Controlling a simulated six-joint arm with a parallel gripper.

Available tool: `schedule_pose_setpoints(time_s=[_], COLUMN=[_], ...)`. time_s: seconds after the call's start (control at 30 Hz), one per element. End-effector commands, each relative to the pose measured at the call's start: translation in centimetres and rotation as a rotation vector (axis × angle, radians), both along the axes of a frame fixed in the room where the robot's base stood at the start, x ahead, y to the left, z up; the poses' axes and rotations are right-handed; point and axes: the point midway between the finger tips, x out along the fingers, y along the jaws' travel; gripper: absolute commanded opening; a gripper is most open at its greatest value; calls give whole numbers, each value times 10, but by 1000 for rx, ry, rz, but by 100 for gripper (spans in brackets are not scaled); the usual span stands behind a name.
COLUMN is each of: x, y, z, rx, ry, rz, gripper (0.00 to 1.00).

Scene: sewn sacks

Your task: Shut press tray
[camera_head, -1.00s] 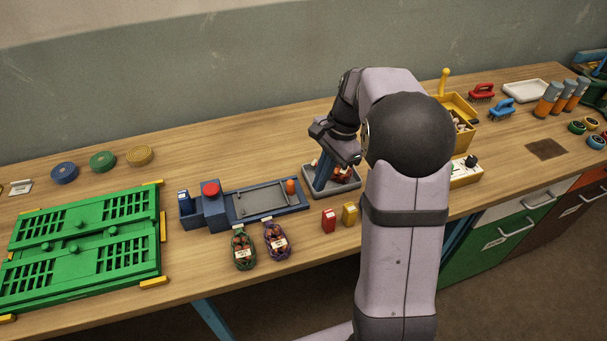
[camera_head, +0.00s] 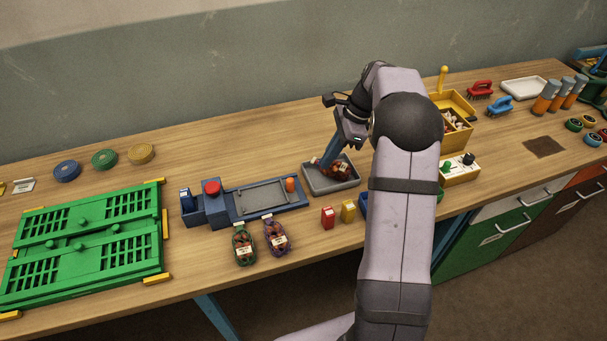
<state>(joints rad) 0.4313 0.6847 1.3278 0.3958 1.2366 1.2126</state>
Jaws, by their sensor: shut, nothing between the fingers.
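The press is a blue unit with a red button (camera_head: 211,188) on its left block. Its grey tray (camera_head: 262,197) lies flat in a blue frame to the right of the block, with an orange knob (camera_head: 291,184) at its right end. The tray looks drawn out and empty.
Brown-red items (camera_head: 341,169) lie in the grey bin. Green-netted (camera_head: 244,249) and purple-netted (camera_head: 277,240) sacks sit in front of the press. A green slatted frame (camera_head: 85,240) is at left.

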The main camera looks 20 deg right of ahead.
Motion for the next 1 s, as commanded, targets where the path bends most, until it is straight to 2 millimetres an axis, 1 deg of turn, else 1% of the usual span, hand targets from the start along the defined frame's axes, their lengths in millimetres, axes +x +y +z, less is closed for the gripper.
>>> schedule_pose_setpoints(time_s=[0.3, 0.4, 0.43, 0.53, 0.7, 0.83, 1.0], x=[4, 5, 7, 10, 13, 14, 14], y=[22, 29, 35, 47, 60, 64, 65], z=[-52, -64, -61, -62, -63, -64, -65], rx=[2, 1, 0, 0, -1, -1, -1], ry=[5, 3, 2, 2, 2, 1, 1], rz=[2, 2, 4, 4, 2, 0, 0], gripper=[0, 0, 0, 0, 0, 0, 0])
